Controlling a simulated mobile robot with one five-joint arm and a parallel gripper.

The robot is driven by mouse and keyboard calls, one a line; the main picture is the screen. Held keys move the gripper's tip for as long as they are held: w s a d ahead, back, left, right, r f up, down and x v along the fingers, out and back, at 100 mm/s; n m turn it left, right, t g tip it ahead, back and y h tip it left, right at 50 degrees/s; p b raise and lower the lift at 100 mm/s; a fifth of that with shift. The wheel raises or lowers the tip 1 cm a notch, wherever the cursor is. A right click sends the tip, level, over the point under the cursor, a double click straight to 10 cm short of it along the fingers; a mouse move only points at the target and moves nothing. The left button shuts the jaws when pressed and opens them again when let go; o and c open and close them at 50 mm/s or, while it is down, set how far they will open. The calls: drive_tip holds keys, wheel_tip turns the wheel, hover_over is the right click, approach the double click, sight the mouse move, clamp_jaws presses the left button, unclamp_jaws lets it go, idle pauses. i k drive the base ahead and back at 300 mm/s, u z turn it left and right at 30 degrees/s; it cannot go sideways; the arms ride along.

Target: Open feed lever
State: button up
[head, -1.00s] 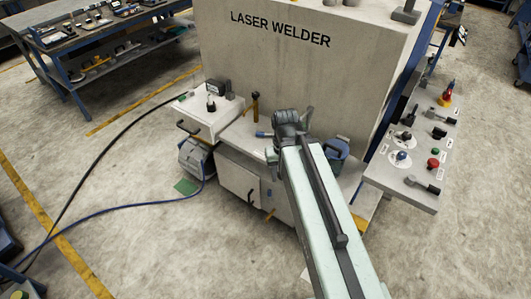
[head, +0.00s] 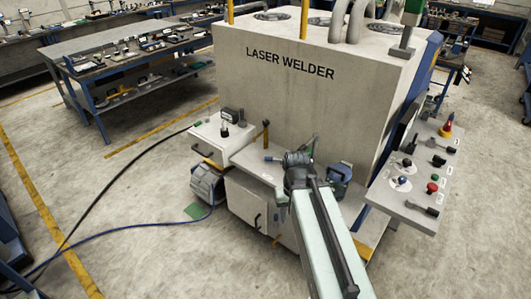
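The beige laser welder (head: 315,105) stands in front of me. A control panel (head: 405,205) juts from its right side. It carries a dark lever (head: 424,210) near the front, a second dark handle (head: 446,149) farther back, and several knobs and buttons. The labels are too small to read, so I cannot tell which one is the feed lever. My gripper (head: 300,158) is over the welder's front shelf, left of the panel and apart from it. Its fingers are small and partly hidden by my arm, so their opening does not show.
A white box (head: 208,146) with a black-knobbed device stands left of the shelf. A blue vise-like object (head: 340,173) is right of my gripper. A cable (head: 110,222) lies on the floor at left. A workbench (head: 130,52) stands back left. Floor at lower right is clear.

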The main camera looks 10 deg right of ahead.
sight(267, 158)
drive_tip(key=u, duration=0.25)
drive_tip(key=i, duration=1.1)
drive_tip(key=u, duration=0.6)
drive_tip(key=i, duration=0.4)
drive_tip(key=u, duration=0.55)
drive_tip(key=k, duration=0.85)
drive_tip(key=u, duration=0.2)
drive_tip(key=i, duration=0.9)
drive_tip(key=z, duration=0.1)
